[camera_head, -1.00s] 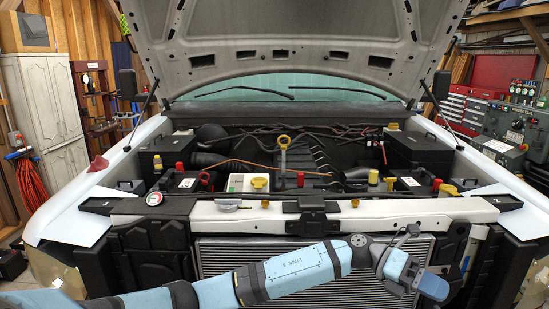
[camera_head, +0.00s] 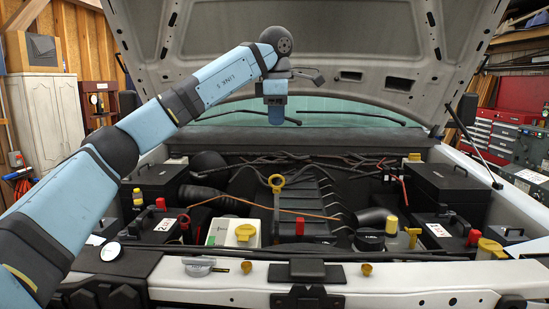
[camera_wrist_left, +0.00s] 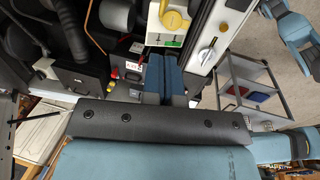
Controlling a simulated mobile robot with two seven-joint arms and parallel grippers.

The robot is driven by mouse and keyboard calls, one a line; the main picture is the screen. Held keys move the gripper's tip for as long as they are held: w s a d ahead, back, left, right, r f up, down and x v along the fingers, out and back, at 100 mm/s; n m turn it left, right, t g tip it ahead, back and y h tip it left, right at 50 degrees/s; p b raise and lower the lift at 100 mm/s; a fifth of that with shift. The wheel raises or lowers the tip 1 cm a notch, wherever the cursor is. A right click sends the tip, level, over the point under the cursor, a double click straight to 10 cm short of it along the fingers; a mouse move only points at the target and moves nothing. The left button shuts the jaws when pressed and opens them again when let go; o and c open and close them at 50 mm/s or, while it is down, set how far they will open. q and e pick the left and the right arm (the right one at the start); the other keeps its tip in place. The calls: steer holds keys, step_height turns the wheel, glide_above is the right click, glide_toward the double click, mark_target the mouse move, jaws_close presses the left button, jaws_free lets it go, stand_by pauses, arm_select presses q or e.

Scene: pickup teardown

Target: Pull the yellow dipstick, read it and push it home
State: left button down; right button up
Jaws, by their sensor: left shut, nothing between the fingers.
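In the left wrist view the shut blue fingers (camera_wrist_left: 165,75) show below a white reservoir with a yellow cap (camera_wrist_left: 173,21). I cannot make out the dipstick there. My right gripper is not in view.
The white reservoir (camera_head: 232,233) stands left of the dipstick. An orange-brown hose (camera_head: 262,205) crosses close by it. Black battery boxes (camera_head: 448,190) sit at the right. The raised hood (camera_head: 330,45) hangs over the bay, and the pale front crossbeam (camera_head: 410,282) runs along the front.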

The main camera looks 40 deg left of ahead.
arm_select(q)
steer(key=p, duration=0.3)
glide_above(277, 188)
step_height(277, 188, down, 13)
steer(key=shift+f, duration=0.2)
steer(key=shift+b, duration=0.3)
